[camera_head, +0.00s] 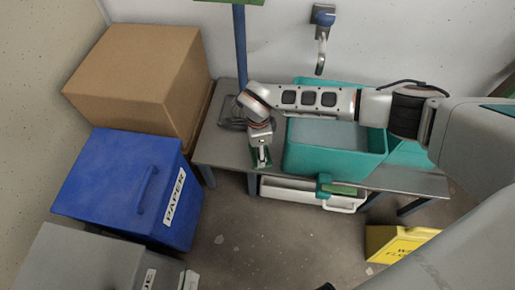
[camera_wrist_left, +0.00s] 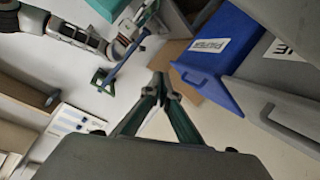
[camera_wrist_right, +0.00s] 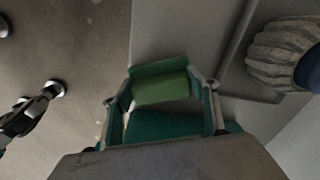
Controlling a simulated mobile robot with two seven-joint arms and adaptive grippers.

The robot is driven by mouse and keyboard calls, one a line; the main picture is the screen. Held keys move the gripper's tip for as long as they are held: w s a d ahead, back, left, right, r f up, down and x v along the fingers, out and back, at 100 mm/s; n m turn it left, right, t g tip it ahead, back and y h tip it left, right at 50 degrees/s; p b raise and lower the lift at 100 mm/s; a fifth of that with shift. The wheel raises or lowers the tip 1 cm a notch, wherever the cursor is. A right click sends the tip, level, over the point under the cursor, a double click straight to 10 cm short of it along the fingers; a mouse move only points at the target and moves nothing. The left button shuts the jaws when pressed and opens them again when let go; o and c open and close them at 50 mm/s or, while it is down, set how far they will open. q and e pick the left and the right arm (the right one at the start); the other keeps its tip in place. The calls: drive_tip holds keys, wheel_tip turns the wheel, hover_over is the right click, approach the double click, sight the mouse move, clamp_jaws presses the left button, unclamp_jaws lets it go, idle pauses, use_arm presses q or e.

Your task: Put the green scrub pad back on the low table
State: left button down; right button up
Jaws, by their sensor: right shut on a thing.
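The green scrub pad (camera_wrist_right: 160,91) is between the teal-padded fingers of my right gripper (camera_wrist_right: 161,105), which is shut on it. In the head view the right gripper (camera_head: 262,157) points down at the front edge of the grey low table (camera_head: 222,148). The table top also shows in the right wrist view (camera_wrist_right: 185,30). I cannot tell whether the pad touches it. My left gripper (camera_wrist_left: 164,82) has its fingertips together with nothing seen between them, away from the table.
A teal bucket (camera_head: 335,163) stands on the table, right of the gripper. A blue pole (camera_head: 241,45) rises behind. A blue paper bin (camera_head: 115,185) and a cardboard box (camera_head: 140,80) stand left. A white tray (camera_head: 300,192) is below the table edge. A yellow sign (camera_head: 395,243) stands on the floor.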

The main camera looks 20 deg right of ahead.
drive_tip(key=o, duration=1)
drive_tip(key=shift+f, duration=0.1)
drive_tip(key=r, duration=0.1)
drive_tip(key=r+p, duration=0.1)
drive_tip(key=shift+w+r, duration=0.2)
drive_tip(key=shift+r, duration=0.15)
use_arm(q)
drive_tip(key=a+m+p, duration=0.1)
drive_tip(key=w+a+m+p, duration=0.1)
drive_tip(key=a+m, duration=0.1)
drive_tip(key=a+r+m+y+p, duration=0.1)
drive_tip(key=a, duration=0.1)
drive_tip(key=shift+w+a+m+g+p, duration=0.25)
drive_tip(key=shift+w+m+g+p, duration=0.05)
drive_tip(key=shift+w+m+p, duration=0.1)
use_arm(e)
drive_tip(key=r, duration=0.9)
drive_tip(key=shift+s+r, duration=0.25)
drive_tip(key=shift+r, duration=0.15)
use_arm(q)
drive_tip(key=shift+s, duration=0.1)
use_arm(e)
drive_tip(key=shift+f, duration=0.1)
